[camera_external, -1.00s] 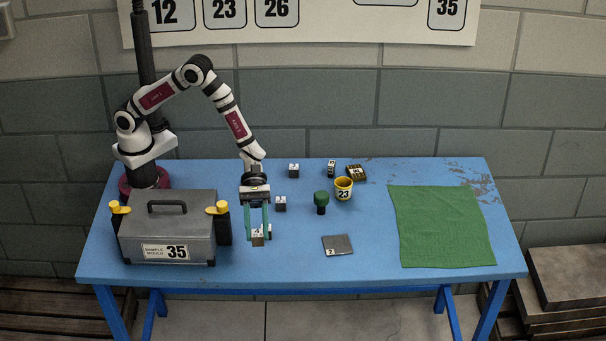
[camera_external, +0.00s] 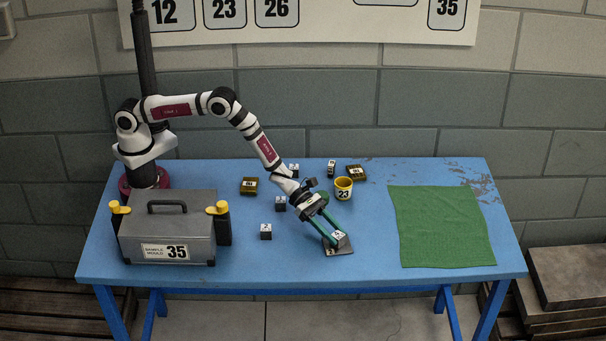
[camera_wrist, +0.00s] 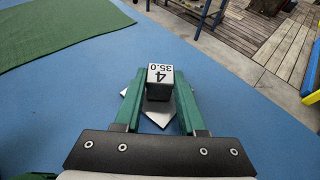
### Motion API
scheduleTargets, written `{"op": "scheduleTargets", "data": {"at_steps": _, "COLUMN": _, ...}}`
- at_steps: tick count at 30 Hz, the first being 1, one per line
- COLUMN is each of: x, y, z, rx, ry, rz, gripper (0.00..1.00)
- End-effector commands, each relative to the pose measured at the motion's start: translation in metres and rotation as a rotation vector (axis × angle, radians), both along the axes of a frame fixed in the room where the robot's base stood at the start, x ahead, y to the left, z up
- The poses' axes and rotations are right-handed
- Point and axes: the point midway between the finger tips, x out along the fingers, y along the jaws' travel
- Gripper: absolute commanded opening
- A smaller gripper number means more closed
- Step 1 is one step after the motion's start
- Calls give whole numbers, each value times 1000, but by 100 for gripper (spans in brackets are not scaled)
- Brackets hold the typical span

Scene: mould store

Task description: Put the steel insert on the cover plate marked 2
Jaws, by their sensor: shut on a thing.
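My gripper (camera_external: 338,236) is shut on a small steel cube, the insert (camera_external: 340,235), whose white label reads 4 and 35.0 in the wrist view (camera_wrist: 160,77). The cube is between the green fingertips. The thin grey cover plate (camera_external: 330,249) marked 2 lies flat on the blue table, directly under the cube. Its corner shows below the cube in the wrist view (camera_wrist: 161,119). The cube is over the plate and very close to it; I cannot tell whether it touches. The fingers hide part of the plate.
Small dark cubes (camera_external: 266,231) (camera_external: 280,204) stand left of my gripper. Brassy blocks (camera_external: 249,186) (camera_external: 357,172) and a yellow cup (camera_external: 343,189) marked 23 stand farther back. A grey case (camera_external: 175,230) is at left. A green cloth (camera_external: 440,225) lies right of the plate.

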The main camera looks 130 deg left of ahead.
Motion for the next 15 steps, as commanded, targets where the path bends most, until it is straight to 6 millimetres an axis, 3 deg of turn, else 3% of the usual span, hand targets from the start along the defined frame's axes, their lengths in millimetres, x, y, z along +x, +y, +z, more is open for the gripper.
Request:
{"op": "scheduleTargets", "data": {"at_steps": 8, "x": 0, "y": 0, "z": -1, "rx": 1, "ry": -2, "rz": -1, "gripper": 0}}
{"op": "scheduleTargets", "data": {"at_steps": 9, "x": 0, "y": 0, "z": -3, "rx": 0, "ry": 0, "rz": -1, "gripper": 41}}
{"op": "scheduleTargets", "data": {"at_steps": 14, "x": 0, "y": 0, "z": -2, "rx": 0, "ry": 0, "rz": -1, "gripper": 69}}
{"op": "scheduleTargets", "data": {"at_steps": 15, "x": 0, "y": 0, "z": -2, "rx": 0, "ry": 0, "rz": -1, "gripper": 69}}
